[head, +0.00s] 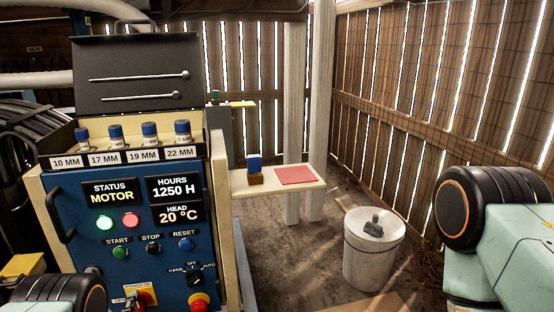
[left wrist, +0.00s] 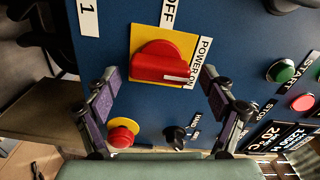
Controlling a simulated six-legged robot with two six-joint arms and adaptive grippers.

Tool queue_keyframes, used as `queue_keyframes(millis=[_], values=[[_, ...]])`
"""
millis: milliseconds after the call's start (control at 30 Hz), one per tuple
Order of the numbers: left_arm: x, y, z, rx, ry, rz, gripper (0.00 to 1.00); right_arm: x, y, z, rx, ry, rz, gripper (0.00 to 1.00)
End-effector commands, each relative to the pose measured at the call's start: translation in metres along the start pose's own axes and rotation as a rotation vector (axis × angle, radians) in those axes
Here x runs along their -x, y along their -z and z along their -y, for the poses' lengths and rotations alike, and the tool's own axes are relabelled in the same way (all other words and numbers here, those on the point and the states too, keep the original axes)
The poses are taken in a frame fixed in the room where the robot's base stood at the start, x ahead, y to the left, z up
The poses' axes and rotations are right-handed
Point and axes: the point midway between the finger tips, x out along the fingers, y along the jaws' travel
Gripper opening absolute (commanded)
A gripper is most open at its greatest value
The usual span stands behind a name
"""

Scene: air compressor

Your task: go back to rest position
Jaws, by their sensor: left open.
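My left gripper (left wrist: 160,76) is open and empty in the left wrist view. Its two fingers are on either side of a red rotary power switch (left wrist: 160,62) on a yellow plate, against the blue panel. I cannot tell whether the fingertips touch the panel. The switch also shows at the bottom of the head view (head: 141,298), partly cut off. My left arm (head: 62,292) shows at the lower left of the head view, and its gripper is not visible there. My right arm (head: 500,235) is at the right edge, with its gripper out of view.
The compressor's blue panel (head: 75,207) stands close at left, with buttons, displays reading MOTOR, 1250 H and 20 °C, and blue-topped sockets above. A small table (head: 240,184) holds a red mat (head: 295,175). A white bucket (head: 370,262) stands on the floor.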

Motion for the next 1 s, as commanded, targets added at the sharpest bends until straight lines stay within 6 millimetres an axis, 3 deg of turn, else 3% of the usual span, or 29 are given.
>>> queue_keyframes(millis=[1000], values=[[0.0003, -0.0023, 0.0042, 0.834, 0.001, 0.001, 0.83, -0.0018, 0.0000, 0.0000, 0.000, 0.000, 0.000, 0.00]])
